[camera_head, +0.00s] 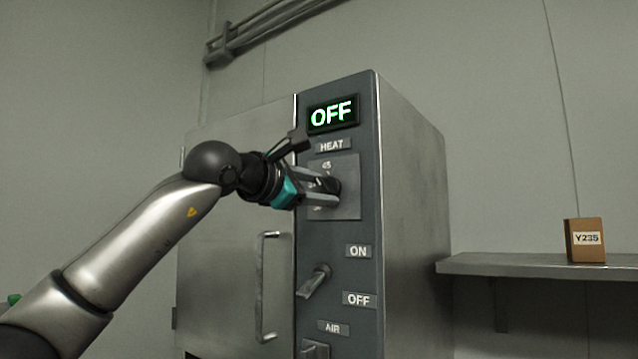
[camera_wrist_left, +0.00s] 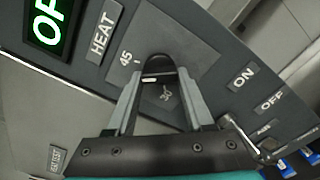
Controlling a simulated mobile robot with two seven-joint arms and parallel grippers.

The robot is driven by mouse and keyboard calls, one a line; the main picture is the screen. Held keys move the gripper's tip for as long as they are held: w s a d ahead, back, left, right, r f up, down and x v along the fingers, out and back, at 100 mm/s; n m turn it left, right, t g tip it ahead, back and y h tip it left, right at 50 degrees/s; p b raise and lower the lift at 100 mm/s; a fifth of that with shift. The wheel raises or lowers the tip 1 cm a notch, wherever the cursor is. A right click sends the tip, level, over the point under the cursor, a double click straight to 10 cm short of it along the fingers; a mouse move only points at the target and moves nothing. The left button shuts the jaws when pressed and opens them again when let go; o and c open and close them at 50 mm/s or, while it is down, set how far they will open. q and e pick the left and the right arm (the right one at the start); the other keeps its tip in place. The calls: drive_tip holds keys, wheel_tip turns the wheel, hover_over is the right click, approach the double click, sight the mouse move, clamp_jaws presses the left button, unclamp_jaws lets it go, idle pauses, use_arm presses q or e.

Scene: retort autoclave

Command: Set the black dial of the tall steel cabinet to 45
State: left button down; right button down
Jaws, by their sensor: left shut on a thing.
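The tall steel cabinet (camera_head: 412,200) has a dark control panel on its front. My left gripper (camera_head: 326,187) is shut on the black dial below the HEAT label (camera_head: 332,146). In the left wrist view the dark rounded dial (camera_wrist_left: 158,66) sits between the two grey fingertips (camera_wrist_left: 160,84). A 45 mark shows beside it and a 30 mark shows between the fingers. A short white line shows near the dial; its exact setting I cannot tell. The green display (camera_head: 332,114) above reads OFF. My right gripper is not in view.
A lever switch (camera_head: 315,282) sits lower on the panel, near ON and OFF labels, with an AIR label below. A vertical door handle (camera_head: 266,287) stands out left of the panel. A shelf (camera_head: 530,265) at right bears a brown box (camera_head: 585,240) marked Y235.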

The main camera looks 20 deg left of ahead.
use_arm(q)
drive_tip(key=shift+r+m+p, duration=0.1)
drive_tip(key=shift+m+p, duration=0.6)
drive_tip(key=shift+m, duration=1.5)
drive_tip(key=shift+c, duration=1.4)
unclamp_jaws()
drive_tip(key=shift+s+a, duration=0.1)
drive_tip(key=b+v, duration=0.5)
drive_tip(key=v, duration=1)
